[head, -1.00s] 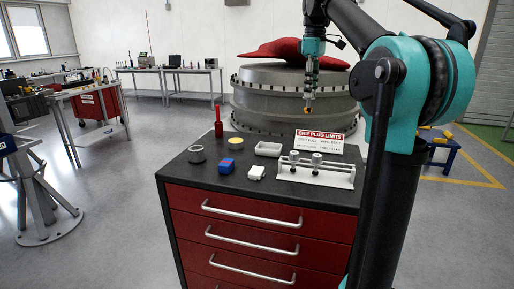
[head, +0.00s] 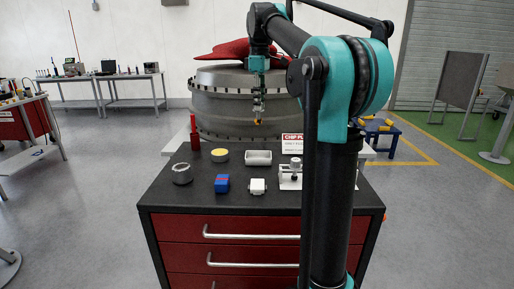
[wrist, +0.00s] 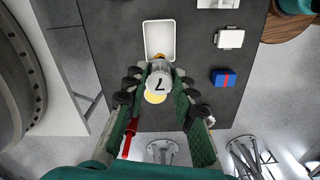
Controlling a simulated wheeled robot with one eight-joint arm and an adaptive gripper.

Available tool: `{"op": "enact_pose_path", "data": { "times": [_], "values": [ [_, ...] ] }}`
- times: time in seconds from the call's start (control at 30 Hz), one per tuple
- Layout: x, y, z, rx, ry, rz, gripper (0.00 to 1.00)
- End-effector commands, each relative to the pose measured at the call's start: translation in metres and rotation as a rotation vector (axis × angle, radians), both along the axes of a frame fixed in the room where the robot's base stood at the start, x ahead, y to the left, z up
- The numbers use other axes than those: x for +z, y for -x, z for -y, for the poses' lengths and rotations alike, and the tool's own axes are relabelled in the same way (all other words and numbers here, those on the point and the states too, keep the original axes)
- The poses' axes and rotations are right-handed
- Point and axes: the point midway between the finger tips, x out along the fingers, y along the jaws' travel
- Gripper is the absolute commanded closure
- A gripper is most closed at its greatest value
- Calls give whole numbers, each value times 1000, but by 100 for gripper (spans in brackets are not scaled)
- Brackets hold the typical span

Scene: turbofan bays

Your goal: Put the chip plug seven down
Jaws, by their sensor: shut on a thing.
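My gripper (head: 258,108) is raised above the far part of the dark cabinet top, and its fingers are small in the head view. In the wrist view my gripper (wrist: 157,95) is shut on chip plug seven (wrist: 159,76), a pale grey cylinder with a black 7 on its end face. The plug is held clear of the top. A white open tray (head: 258,158) lies on the cabinet top and looks empty. In the wrist view the tray (wrist: 147,40) lies just beyond the plug. A sign reading CHIP PLUG (head: 292,138) is partly hidden by my arm.
A large engine casing (head: 225,105) stands behind.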

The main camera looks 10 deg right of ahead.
Motion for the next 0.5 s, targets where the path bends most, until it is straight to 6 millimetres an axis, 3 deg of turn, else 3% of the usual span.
{"op": "enact_pose_path", "data": {
  "times": [0.3,0.5],
  "values": [
    [-78,0,0,0,0,0,100],
    [-110,0,0,0,0,0,100]
  ]
}}
